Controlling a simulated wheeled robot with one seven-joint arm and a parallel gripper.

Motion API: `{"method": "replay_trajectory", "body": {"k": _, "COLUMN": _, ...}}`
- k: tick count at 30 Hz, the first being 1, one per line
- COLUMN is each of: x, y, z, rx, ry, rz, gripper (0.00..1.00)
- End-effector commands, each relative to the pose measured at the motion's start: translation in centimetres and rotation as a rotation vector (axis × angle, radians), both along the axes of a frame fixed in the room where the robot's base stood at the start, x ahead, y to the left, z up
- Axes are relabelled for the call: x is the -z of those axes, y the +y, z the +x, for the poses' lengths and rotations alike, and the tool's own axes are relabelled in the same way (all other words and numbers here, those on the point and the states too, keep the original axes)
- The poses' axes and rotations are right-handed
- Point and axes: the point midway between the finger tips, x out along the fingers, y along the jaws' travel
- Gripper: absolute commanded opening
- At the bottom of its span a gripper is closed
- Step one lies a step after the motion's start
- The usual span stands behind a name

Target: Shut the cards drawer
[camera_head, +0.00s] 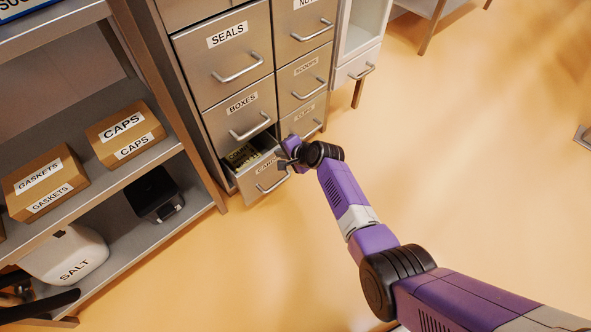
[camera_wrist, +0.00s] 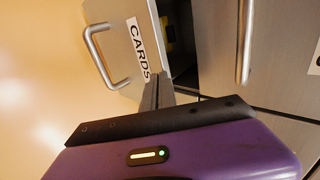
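The cards drawer (camera_head: 259,180) is the bottom left drawer of the metal cabinet and stands pulled out, with dark and yellowish contents showing inside. Its front, labelled CARDS, also shows in the wrist view (camera_wrist: 122,45), with its bar handle (camera_wrist: 104,56) at the left. My gripper (camera_head: 284,162) is at the drawer front's upper right corner in the head view. In the wrist view its dark fingers (camera_wrist: 157,90) look close together beside the CARDS label, apart from the handle. I cannot tell whether they touch the drawer front or have a gap between them.
The BOXES drawer (camera_head: 241,116) above and the SEALS drawer (camera_head: 226,60) look shut. The floor before the cabinet is clear.

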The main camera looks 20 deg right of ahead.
Motion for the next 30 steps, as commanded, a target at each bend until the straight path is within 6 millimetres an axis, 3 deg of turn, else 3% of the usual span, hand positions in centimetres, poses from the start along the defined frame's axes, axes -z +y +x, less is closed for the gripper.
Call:
{"method": "replay_trajectory", "body": {"k": 6, "x": 0.5, "y": 1.1, "z": 3.4, "rx": -0.001, "ry": 0.001, "rz": -0.001, "gripper": 0.00}}
{"method": "replay_trajectory", "body": {"k": 12, "x": 0.3, "y": 1.5, "z": 4.8, "rx": 0.001, "ry": 0.001, "rz": 0.000, "gripper": 0.00}}
{"method": "replay_trajectory", "body": {"k": 30, "x": 0.1, "y": 1.6, "z": 4.9, "rx": 0.001, "ry": 0.003, "rz": 0.000, "gripper": 0.00}}
